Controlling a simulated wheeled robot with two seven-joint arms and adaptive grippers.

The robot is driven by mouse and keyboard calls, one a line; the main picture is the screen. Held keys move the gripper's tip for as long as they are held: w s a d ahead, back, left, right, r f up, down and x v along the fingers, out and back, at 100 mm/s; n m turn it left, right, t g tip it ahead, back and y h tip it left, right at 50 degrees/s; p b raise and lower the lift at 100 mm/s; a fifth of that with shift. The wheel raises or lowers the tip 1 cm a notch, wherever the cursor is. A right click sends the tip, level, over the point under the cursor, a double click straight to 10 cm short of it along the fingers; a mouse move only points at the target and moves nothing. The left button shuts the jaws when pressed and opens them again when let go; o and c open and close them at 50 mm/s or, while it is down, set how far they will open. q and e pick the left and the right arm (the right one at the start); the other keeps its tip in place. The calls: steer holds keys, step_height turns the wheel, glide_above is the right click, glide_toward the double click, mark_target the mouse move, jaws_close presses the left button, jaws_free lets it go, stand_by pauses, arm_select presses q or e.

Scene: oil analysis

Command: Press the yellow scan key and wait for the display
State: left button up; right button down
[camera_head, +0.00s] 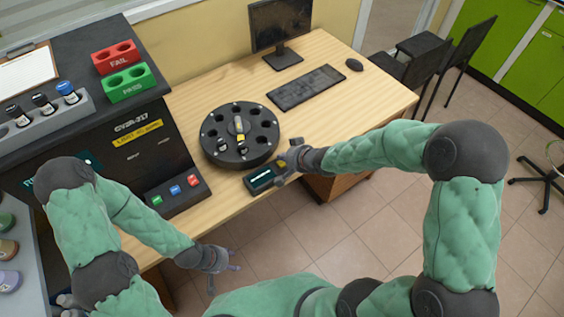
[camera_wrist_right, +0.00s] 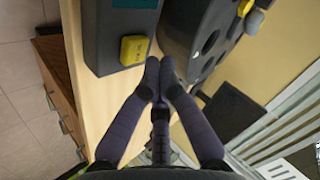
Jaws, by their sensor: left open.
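The dark scan device (camera_head: 262,180) lies on the wooden table near its front edge, with a small lit teal display. Its yellow scan key (camera_wrist_right: 134,50) stands out in the right wrist view, and a bit of yellow shows beside my gripper in the head view. My right gripper (camera_wrist_right: 159,68) has its fingers together and empty, with the tips right beside the key. I cannot tell whether they touch it. My left gripper (camera_head: 222,268) is open and empty, low in front of the table.
A black round carousel (camera_head: 221,150) with a yellow-marked vial stands just behind the device. The black machine panel (camera_head: 150,150) with coloured buttons is to the left. A keyboard (camera_head: 306,87), monitor (camera_head: 281,25) and mouse (camera_head: 354,64) are farther back.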

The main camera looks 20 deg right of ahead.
mark_target(284, 164)
steer(key=shift+f, duration=0.15)
stand_by(0.6)
steer(key=shift+f, duration=0.3)
steer(key=shift+f+b, duration=0.45)
steer(key=shift+b, duration=0.05)
stand_by(0.7)
steer(key=shift+r, duration=0.15)
steer(key=shift+r+p, duration=0.75)
steer(key=shift+p, duration=0.15)
steer(key=shift+r, duration=0.1)
step_height(284, 164, up, 5)
steer(key=p, duration=0.5)
